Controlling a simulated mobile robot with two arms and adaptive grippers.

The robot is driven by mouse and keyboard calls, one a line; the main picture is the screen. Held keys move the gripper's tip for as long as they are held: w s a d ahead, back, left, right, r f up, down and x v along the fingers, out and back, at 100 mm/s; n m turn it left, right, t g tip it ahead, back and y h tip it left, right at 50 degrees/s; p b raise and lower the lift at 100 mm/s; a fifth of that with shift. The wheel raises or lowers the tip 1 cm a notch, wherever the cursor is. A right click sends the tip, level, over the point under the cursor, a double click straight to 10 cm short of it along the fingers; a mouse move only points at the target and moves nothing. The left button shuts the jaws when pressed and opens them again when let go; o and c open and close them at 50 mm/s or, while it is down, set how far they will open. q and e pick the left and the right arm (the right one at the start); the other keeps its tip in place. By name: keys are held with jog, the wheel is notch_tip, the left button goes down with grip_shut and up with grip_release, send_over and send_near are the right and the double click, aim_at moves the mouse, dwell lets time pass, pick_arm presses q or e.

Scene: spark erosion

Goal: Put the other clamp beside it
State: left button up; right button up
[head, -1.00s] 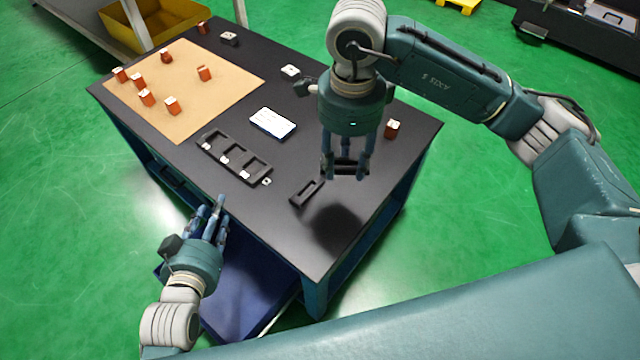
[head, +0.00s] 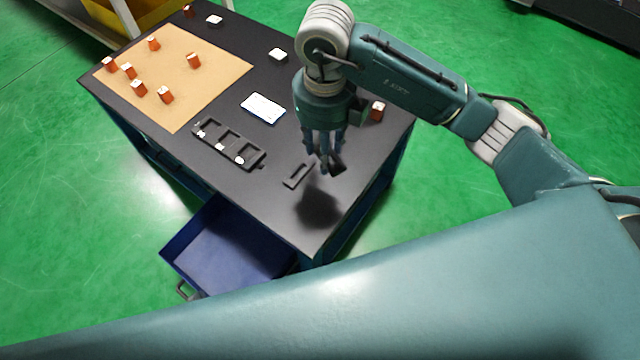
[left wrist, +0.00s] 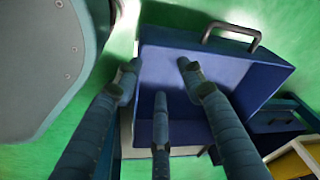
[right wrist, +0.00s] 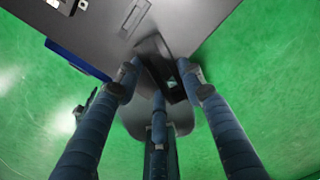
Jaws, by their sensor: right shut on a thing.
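A dark clamp (head: 298,175) lies flat on the black table top near its front right part. My right gripper (head: 324,166) is just to the right of it, above the table, shut on another dark clamp (head: 338,168). In the right wrist view the held clamp (right wrist: 166,70) is between the fingers, and the lying clamp (right wrist: 133,18) is beyond it, apart. A round shadow falls below the hand. My left gripper (left wrist: 157,82) shows only in the left wrist view, fingers spread and empty, over the blue drawer.
The open blue drawer (head: 225,250) sticks out from the table's front. A black tray with compartments (head: 228,144) and a white-screened device (head: 263,108) are left of the clamps. An orange block (head: 377,110) stands behind the right hand. Several more stand on the tan mat (head: 205,95).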

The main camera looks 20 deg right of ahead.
jog(key=b, duration=0.1)
send_over(323, 193)
notch_tip(323, 193, down, 10)
jog(key=shift+f, duration=0.1)
notch_tip(323, 193, down, 5)
jog(key=shift+r+b, duration=0.1)
jog(key=shift+b, duration=0.45)
pick_arm(q)
notch_tip(323, 193, up, 8)
jog(key=w, duration=0.2)
jog(key=shift+w, duration=0.25)
jog(key=shift+d, duration=0.1)
pick_arm(e)
jog(key=shift+f, duration=0.2)
jog(key=o, duration=1.4)
pick_arm(q)
jog(key=shift+r+t, duration=0.2)
jog(key=shift+t, duration=0.1)
